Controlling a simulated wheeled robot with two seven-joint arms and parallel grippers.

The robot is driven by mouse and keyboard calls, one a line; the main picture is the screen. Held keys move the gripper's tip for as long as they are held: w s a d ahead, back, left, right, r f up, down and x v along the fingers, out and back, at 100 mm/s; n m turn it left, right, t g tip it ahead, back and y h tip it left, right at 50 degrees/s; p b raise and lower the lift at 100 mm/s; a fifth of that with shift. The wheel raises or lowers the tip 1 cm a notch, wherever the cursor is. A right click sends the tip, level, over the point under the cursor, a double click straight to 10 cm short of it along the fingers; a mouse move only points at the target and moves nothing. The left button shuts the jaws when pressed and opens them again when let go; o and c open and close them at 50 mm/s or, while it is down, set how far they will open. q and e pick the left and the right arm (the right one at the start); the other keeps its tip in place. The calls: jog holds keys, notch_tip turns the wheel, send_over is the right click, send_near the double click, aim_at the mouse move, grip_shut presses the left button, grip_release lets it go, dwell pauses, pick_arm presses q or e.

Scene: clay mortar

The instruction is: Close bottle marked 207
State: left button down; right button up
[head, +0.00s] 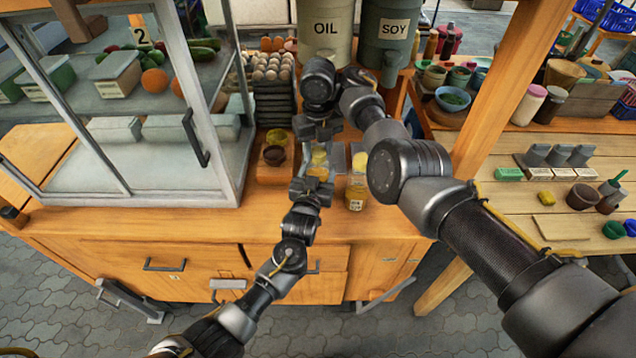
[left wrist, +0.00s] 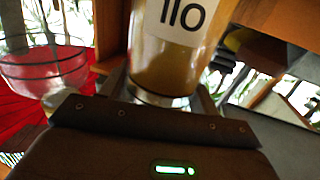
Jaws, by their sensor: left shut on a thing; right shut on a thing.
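A bottle with yellow contents (head: 319,157) stands on the wooden counter (head: 210,222), mostly hidden by my grippers. My left gripper (head: 316,172) is shut on it from the front. My right gripper (head: 318,132) is shut just above and behind its top; what it holds is hidden, and I cannot tell whether it is a lid. A second yellow bottle (head: 356,185) with a white label stands just to the right; its number is too small to read. In the left wrist view, a bottle (left wrist: 165,65) carries a label that looks like 110. I read 207 nowhere.
A glass display case (head: 130,150) bounds the left. OIL (head: 325,28) and SOY (head: 390,30) containers stand behind. The counter's front strip is clear.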

jog(key=m, duration=0.5)
jog(key=shift+m, duration=0.3)
jog(key=m, duration=1.4)
jog(key=o, duration=1.1)
jog(key=shift+c, duration=0.3)
